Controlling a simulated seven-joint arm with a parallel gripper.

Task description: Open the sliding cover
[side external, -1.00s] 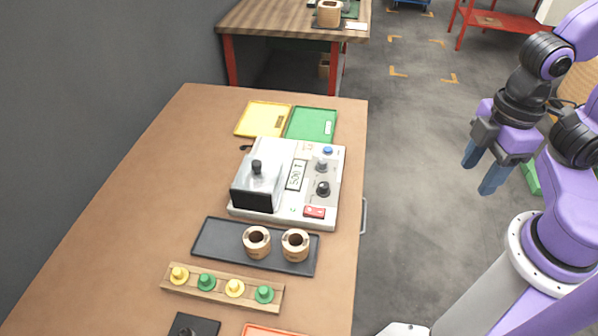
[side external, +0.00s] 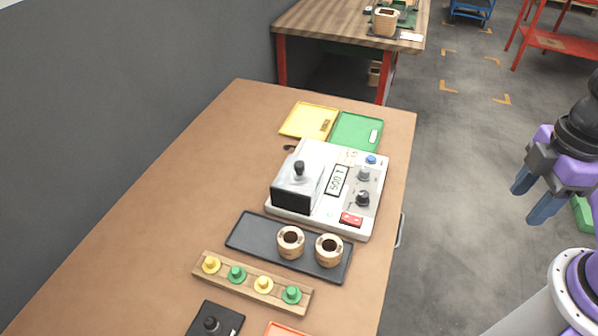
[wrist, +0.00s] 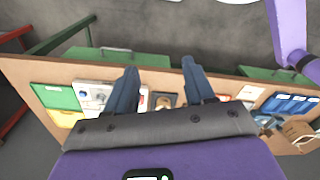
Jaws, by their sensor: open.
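The sliding cover (side external: 310,183) is a clear box with a dark front face and a black knob (side external: 298,168) on top. It sits over the left part of a white tester (side external: 335,215) with a display, dials and a red switch. The cover appears closed. My gripper (side external: 531,198) is open and empty, off to the right of the table and well apart from the cover. In the wrist view, its two blue fingers (wrist: 160,70) are spread apart, and the tester (wrist: 92,92) shows small beyond the left finger. The cover is not clear there.
A yellow tray (side external: 308,119) and a green tray (side external: 357,131) lie behind the tester. A black tray (side external: 245,231) with two coils (side external: 290,242) and a wooden rack (side external: 208,276) of yellow and green pegs lie in front. The left table area is clear.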

